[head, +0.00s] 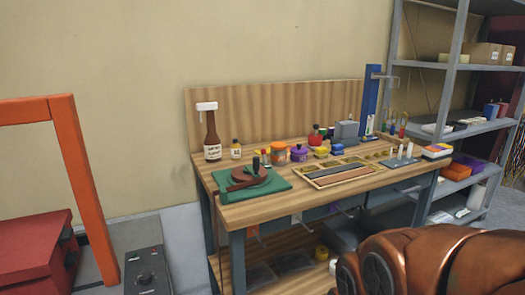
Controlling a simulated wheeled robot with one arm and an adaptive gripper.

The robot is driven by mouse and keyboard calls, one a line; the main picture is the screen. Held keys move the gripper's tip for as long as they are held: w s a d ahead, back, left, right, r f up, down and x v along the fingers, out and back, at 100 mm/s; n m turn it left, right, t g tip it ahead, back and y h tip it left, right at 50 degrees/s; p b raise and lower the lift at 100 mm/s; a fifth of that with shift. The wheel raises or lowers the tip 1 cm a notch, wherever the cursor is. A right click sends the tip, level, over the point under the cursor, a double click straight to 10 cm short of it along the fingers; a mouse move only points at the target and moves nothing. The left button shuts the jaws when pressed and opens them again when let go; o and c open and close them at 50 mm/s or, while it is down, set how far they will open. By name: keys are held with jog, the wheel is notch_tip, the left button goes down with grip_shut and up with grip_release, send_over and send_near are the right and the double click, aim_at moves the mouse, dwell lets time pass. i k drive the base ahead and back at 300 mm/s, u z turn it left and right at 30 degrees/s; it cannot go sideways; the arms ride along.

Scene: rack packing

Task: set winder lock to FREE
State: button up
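No part labelled winder lock or FREE can be read at this size. A brown round piece (250,178) with a dark upright knob lies on a green mat (284,185) at the left end of the wooden workbench; I cannot tell if it is the winder. A dark grey control box (147,270) with small knobs stands at the lower left, partly cut off by the bottom edge. Its markings and knob positions are too small to read. My gripper is not in view; a copper-coloured part of my arm fills the lower right.
The workbench (230,215) holds a brown bottle (212,140), jars, a wooden tray (318,187) and small tools. A grey shelf rack (446,90) stands at right. An orange frame (75,165) and red case (35,250) are at left. The bench's front left corner is clear.

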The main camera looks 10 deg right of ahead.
aim_at(264, 151)
jog(key=u, duration=0.85)
jog(key=i, duration=0.4)
jog(key=u, duration=0.05)
